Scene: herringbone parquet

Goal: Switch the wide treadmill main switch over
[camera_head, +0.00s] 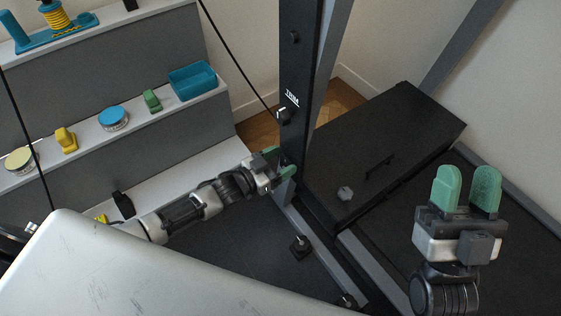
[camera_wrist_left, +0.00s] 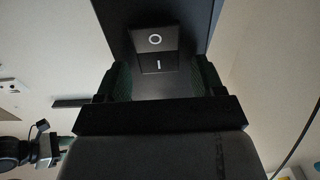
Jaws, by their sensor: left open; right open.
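The main switch (camera_wrist_left: 156,50) is a black rocker marked O and I, set in a dark panel. In the left wrist view it lies just beyond my left gripper (camera_wrist_left: 163,78), between the lines of its two fingers. Which half is pressed in is hard to tell. In the head view my left gripper (camera_head: 280,162) is open, with green fingers at the lower part of a black upright post (camera_head: 296,75); the switch cannot be made out there. My right gripper (camera_head: 466,178) is open and empty, raised in front of the dark machine, away from the post.
A black box-shaped housing (camera_head: 400,135) stands right of the post. A small knob (camera_head: 283,115) sits on the post above my left gripper. Stepped shelves at left hold a blue bin (camera_head: 193,80), a blue round tin (camera_head: 114,118) and small coloured items. A pale surface (camera_head: 130,275) fills the lower left.

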